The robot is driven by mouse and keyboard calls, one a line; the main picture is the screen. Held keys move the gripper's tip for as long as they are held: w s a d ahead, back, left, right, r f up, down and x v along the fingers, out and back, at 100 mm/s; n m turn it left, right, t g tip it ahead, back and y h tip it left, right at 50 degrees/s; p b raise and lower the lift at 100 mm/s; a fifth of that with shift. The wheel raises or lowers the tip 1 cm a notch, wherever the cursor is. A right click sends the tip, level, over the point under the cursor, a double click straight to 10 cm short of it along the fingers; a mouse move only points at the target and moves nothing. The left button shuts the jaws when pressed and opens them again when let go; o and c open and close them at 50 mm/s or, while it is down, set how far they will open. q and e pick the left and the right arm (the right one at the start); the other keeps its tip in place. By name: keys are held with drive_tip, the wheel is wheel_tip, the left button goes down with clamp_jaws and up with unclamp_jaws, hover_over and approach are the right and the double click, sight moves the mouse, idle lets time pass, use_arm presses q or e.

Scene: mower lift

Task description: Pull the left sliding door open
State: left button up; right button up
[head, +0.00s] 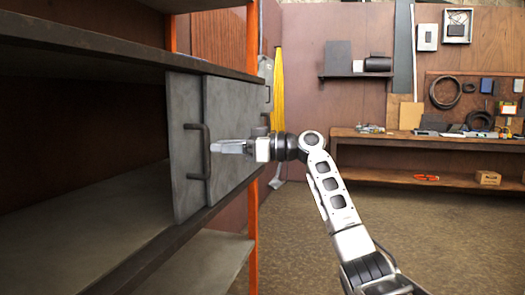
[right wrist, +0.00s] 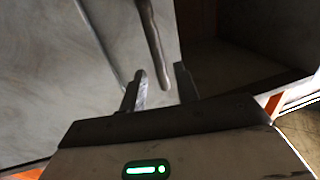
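The left sliding door (head: 186,150) is a grey panel in the shelf unit, in the head view at left of centre. Its dark vertical bar handle (head: 206,152) stands off its face. My right gripper (head: 217,147) reaches in from the right with its fingers at the handle. In the right wrist view the open fingers (right wrist: 161,88) stand apart, and the lower end of the handle (right wrist: 152,45) shows between and beyond them. I see gaps beside the bar; whether a finger touches it is unclear. My left gripper is not in view.
Left of the doors the shelf compartment is open and empty. An orange post (head: 253,215) stands at the shelf's right end. A workbench (head: 430,142) lines the back wall.

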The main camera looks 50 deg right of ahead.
use_arm(q)
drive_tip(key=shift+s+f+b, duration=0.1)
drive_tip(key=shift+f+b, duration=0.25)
drive_tip(key=shift+b, duration=0.65)
use_arm(e)
drive_tip(key=v, duration=1.1)
drive_tip(key=shift+s, duration=0.2)
